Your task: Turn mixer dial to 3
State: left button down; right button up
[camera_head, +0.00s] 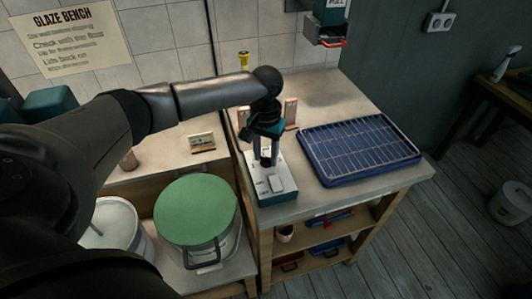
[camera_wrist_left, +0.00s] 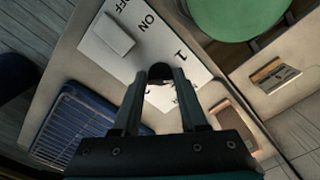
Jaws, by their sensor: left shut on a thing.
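The mixer control box (camera_head: 272,190) has a white top and a teal body and stands at the left front of the right-hand bench. Its white panel (camera_wrist_left: 140,50) shows a pale rocker switch (camera_wrist_left: 112,35), the words ON and OFF, and the number 1. The dark dial (camera_wrist_left: 160,71) sits between my left gripper's fingertips. My left gripper (camera_head: 266,158) points down over the panel and is shut on the dial; it also shows in the wrist view (camera_wrist_left: 160,78). The dial's pointer and the other numbers are mostly hidden by the fingers. My right gripper is not in view.
A blue rack tray (camera_head: 360,150) lies right of the box; it also shows in the wrist view (camera_wrist_left: 75,125). A bucket with a green lid (camera_head: 196,208) stands left of it. Small wooden blocks (camera_head: 291,112) stand behind. A red-handled dispenser (camera_head: 328,38) hangs on the wall.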

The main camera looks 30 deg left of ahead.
pick_arm(q)
jog(key=m+p, duration=0.1)
jog(key=p, duration=0.1)
jog(key=m+p, duration=0.2)
jog(key=p, duration=0.1)
jog(key=shift+r+m, duration=0.2)
jog(key=shift+m, duration=0.1)
jog(key=m+p, duration=0.2)
jog(key=m, duration=0.1)
jog(key=shift+a+f+m, duration=0.1)
jog(key=shift+a+m, duration=0.05)
jog(key=shift+m, duration=0.15)
jog(key=m, duration=0.2)
jog(key=shift+w+m+p, duration=0.1)
jog(key=shift+m+p, duration=0.3)
jog(key=m, duration=0.3)
jog(key=shift+w+m, duration=0.1)
jog(key=shift+m, duration=0.2)
jog(key=m, duration=0.3)
jog(key=shift+p, duration=0.3)
jog(key=shift+w+m, duration=0.15)
jog(key=shift+m, duration=1.55)
jog(key=shift+c, duration=2.2)
grip_release()
jog(key=shift+a+f, duration=0.1)
